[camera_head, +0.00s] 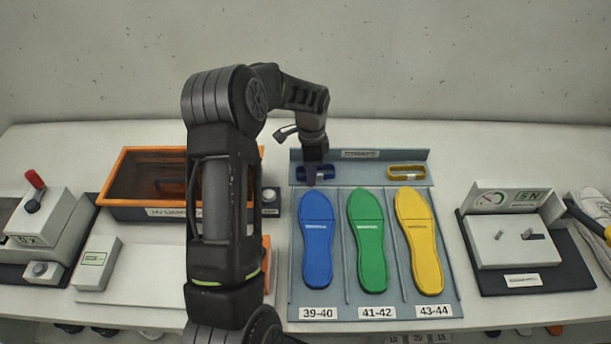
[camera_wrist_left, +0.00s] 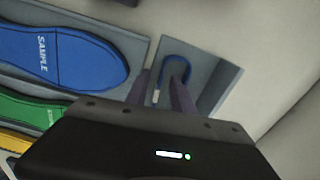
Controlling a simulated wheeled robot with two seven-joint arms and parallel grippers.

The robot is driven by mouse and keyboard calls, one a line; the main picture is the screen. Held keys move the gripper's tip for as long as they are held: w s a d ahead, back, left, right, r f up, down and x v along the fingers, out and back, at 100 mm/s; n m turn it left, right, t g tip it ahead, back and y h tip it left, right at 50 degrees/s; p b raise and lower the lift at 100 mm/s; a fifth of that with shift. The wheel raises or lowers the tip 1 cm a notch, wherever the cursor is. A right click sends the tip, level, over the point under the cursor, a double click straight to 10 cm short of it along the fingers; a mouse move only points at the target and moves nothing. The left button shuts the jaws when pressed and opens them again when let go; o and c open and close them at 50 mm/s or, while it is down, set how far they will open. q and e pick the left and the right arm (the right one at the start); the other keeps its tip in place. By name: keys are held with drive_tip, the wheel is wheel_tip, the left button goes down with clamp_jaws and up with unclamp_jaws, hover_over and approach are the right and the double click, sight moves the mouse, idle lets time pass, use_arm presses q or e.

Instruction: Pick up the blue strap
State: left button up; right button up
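The blue strap (camera_head: 328,172) is a small dark blue loop on the back ledge of the grey insole tray (camera_head: 338,200), above the blue insole (camera_head: 317,232). My left gripper (camera_head: 316,178) points down at the strap and hides part of it. In the left wrist view the strap (camera_wrist_left: 176,57) shows as a loop beyond the fingertips. The two fingers of my left gripper (camera_wrist_left: 161,80) stand apart, with part of the loop visible between them. I cannot tell whether they touch it.
A yellow strap (camera_head: 407,171) lies on the same ledge to the right. Green (camera_head: 367,240) and yellow insoles (camera_head: 420,240) lie beside the blue one. An orange-rimmed bin (camera_head: 135,151) stands left, a gauge device (camera_head: 515,230) right. The table behind the tray is clear.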

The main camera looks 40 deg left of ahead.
use_arm(q)
drive_tip(key=shift+r, duration=0.1)
idle(0.4)
clamp_jaws()
idle(1.3)
